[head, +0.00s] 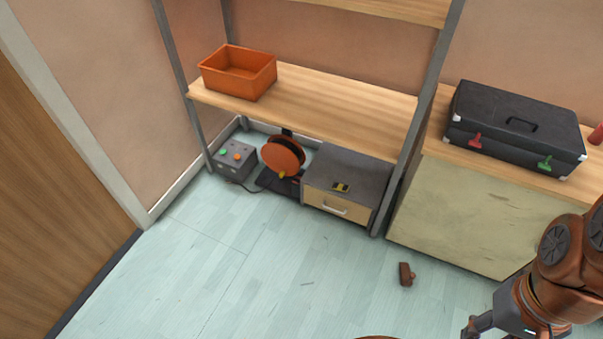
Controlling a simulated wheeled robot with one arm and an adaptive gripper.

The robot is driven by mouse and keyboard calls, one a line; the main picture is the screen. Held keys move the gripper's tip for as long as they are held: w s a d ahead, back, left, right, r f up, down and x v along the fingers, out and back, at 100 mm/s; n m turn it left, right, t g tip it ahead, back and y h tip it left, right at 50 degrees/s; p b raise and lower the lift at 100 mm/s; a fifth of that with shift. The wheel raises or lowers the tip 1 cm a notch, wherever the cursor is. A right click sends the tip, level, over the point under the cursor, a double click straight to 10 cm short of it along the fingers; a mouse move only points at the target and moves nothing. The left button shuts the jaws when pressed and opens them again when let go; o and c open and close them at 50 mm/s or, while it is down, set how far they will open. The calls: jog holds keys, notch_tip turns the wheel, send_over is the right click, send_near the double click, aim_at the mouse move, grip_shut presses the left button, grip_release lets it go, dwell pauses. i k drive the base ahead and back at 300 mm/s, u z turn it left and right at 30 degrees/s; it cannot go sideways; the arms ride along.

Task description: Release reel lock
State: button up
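An orange reel (283,157) stands upright on a dark base on the floor, beneath the lower shelf. A small yellow part (282,175) shows at the reel's lower edge; I cannot tell whether it is the lock or how it is set. My gripper (474,331) is at the bottom edge, right of centre, well to the right of the reel and apart from it. Only part of the gripper shows, and its opening is cut off by the frame.
A grey button box (235,160) stands left of the reel, a grey drawer unit (360,170) right of it. An orange bin (238,88) sits on the shelf. A black case (515,135) lies on the cabinet. A brown object (406,274) lies on otherwise mostly clear floor.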

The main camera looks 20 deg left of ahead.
aim_at(296, 179)
jog(key=k, duration=1.35)
jog(key=u, duration=0.5)
jog(key=i, duration=0.5)
jog(key=u, duration=1.45)
jog(key=i, duration=1)
jog(key=u, duration=0.65)
jog(key=i, duration=1.65)
jog(key=z, duration=0.75)
jog(key=i, duration=0.95)
jog(key=z, duration=1.45)
jog(key=i, duration=0.4)
jog(key=z, duration=0.35)
